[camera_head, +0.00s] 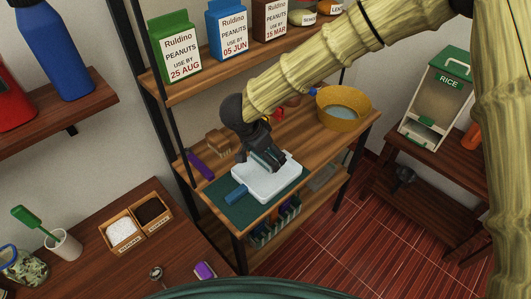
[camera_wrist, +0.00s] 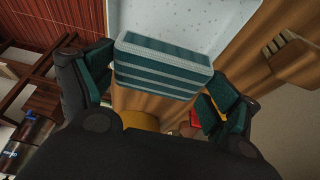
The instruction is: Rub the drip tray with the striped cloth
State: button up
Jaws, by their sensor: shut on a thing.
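The white drip tray (camera_head: 262,186) lies on a dark green mat (camera_head: 232,213) on the wooden shelf unit. My gripper (camera_head: 268,160) is over the tray's far side, pointing down. In the wrist view, my gripper (camera_wrist: 160,90) is shut on the striped cloth (camera_wrist: 163,66), a folded teal block with pale stripes, one finger on each side. The pale speckled tray surface (camera_wrist: 190,16) shows just beyond the cloth. I cannot tell whether the cloth touches the tray. In the head view the cloth is mostly hidden by my fingers.
A blue block (camera_head: 236,193) lies at the tray's left edge. A purple item (camera_head: 200,166) and a brown block (camera_head: 217,142) are to the left, behind. A yellow basin (camera_head: 343,108) stands at the right. Peanut cartons (camera_head: 227,32) line the shelf above.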

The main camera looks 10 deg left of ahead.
jog(key=shift+w+f+b, duration=0.15)
jog(key=shift+f+b, duration=0.95)
jog(key=shift+f, duration=0.55)
jog(key=shift+f+p, duration=0.4)
jog(key=shift+f, duration=0.8)
jog(key=shift+f, duration=0.55)
